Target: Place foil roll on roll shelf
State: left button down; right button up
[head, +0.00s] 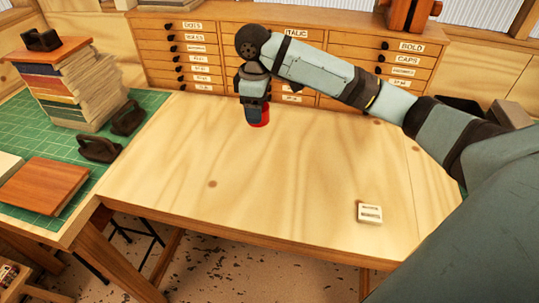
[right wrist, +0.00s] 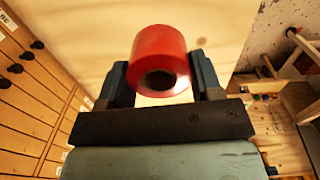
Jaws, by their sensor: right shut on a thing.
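A red foil roll (right wrist: 158,55) shows large in the right wrist view, with its dark hollow core facing the camera. My right gripper (right wrist: 157,78) is shut on it, one finger on each side. In the head view my right gripper (head: 256,108) points down over the far part of the wooden table (head: 220,180), and only a bit of the red roll (head: 260,123) shows below it. I cannot tell whether the roll touches the table. No roll shelf can be made out for certain. My left gripper is not in view.
A drawer cabinet (head: 180,60) with labelled drawers stands behind the table. A small white block (head: 369,213) lies at the table's front right. On the green mat (head: 30,125) at left are stacked books (head: 75,85), dark-handled tools (head: 98,149) and a brown book (head: 42,186). The table's middle is clear.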

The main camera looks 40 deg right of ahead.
jog(key=shift+w+d+r+n, duration=0.8)
jog(key=shift+d+n, duration=0.1)
jog(key=shift+d, duration=0.1)
jog(key=shift+n, duration=0.3)
jog(key=f, duration=1.9)
jog(key=shift+w+d+f, duration=0.1)
jog(key=shift+d+f, duration=0.1)
jog(key=shift+f, duration=0.15)
jog(key=shift+f+p, duration=0.1)
jog(key=shift+p, duration=0.25)
jog(key=o, duration=1)
